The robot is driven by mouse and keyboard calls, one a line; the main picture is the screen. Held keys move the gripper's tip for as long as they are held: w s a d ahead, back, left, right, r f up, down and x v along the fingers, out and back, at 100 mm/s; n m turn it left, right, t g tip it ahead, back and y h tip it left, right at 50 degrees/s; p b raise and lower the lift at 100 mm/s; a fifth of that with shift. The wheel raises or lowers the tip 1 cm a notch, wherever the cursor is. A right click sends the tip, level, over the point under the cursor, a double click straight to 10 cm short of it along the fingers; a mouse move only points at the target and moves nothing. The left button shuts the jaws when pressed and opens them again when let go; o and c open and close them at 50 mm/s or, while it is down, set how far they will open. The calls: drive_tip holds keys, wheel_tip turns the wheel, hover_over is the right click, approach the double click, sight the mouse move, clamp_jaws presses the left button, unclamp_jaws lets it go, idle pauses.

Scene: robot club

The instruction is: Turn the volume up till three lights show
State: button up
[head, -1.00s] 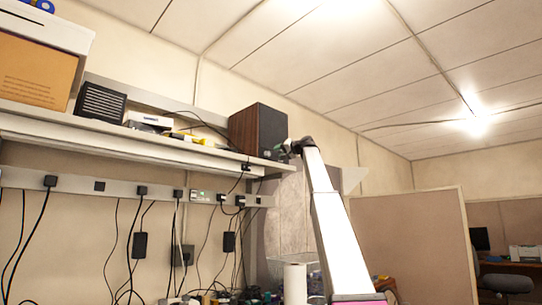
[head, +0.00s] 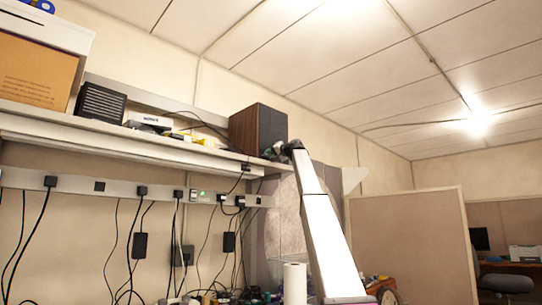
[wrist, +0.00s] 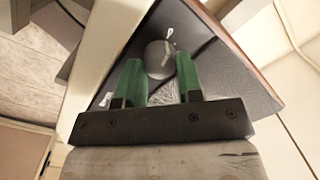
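A dark speaker box with brown wood sides (head: 247,129) stands at the right end of the high shelf. In the wrist view its dark front (wrist: 235,80) fills much of the picture, tilted. A round grey knob (wrist: 159,66) sticks out of that front. My gripper (wrist: 160,60) has its two green fingers on either side of the knob, close to it. I cannot tell if they touch it. A small pale mark shows just beyond the knob; I cannot make out any lit lights. In the head view my gripper (head: 281,151) is small, at the speaker's lower front.
The shelf (head: 120,141) also holds a black ribbed box (head: 101,103), a small white device (head: 150,120) and a cardboard box (head: 38,70). Cables hang from the power strip (head: 110,187) below. A partition (head: 410,240) stands to the right.

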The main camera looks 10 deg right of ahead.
drive_tip(key=shift+m, duration=0.3)
drive_tip(key=shift+f+m+t+h, duration=0.15)
drive_tip(key=shift+m+t, duration=0.2)
drive_tip(key=shift+m, duration=4)
drive_tip(key=shift+r+m+t+h, duration=0.15)
drive_tip(key=shift+m+t, duration=0.2)
drive_tip(key=shift+m, duration=4)
drive_tip(key=shift+f, duration=0.15)
drive_tip(key=o, duration=0.6)
drive_tip(key=shift+o, duration=0.2)
drive_tip(key=shift+s, duration=0.1)
